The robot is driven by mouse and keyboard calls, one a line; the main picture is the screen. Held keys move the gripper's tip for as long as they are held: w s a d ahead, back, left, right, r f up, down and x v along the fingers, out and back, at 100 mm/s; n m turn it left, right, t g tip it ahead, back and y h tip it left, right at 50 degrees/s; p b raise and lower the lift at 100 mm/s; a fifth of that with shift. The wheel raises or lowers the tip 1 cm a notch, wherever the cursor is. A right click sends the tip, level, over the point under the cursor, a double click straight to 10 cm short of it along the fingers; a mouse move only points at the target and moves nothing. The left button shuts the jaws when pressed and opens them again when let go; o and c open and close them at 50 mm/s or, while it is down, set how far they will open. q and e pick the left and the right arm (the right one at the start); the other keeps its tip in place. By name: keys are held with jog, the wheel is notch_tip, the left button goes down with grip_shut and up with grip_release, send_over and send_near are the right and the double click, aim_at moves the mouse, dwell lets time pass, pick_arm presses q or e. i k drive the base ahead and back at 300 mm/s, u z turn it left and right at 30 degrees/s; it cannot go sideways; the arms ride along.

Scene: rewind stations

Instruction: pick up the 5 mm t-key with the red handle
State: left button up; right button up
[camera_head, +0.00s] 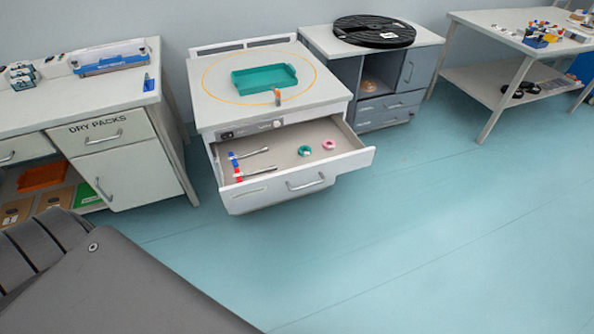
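An open drawer (345,157) under the middle white cabinet holds two small tools with metal shafts at its left side. Any size marking is too small to read. Neither of my grippers is in view.
A green ring (304,150) and a pink ring (329,145) lie farther right in the drawer. A teal tray (264,79) sits on the cabinet top. A dry-packs cabinet (125,160) stands left, a grey cabinet (388,110) right. The floor ahead is clear.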

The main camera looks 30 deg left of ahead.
aim_at(256, 172)
jog(key=z, duration=0.45)
jog(key=i, duration=6)
jog(key=u, duration=4.6)
jog(key=i, duration=1.7)
jog(key=u, duration=0.05)
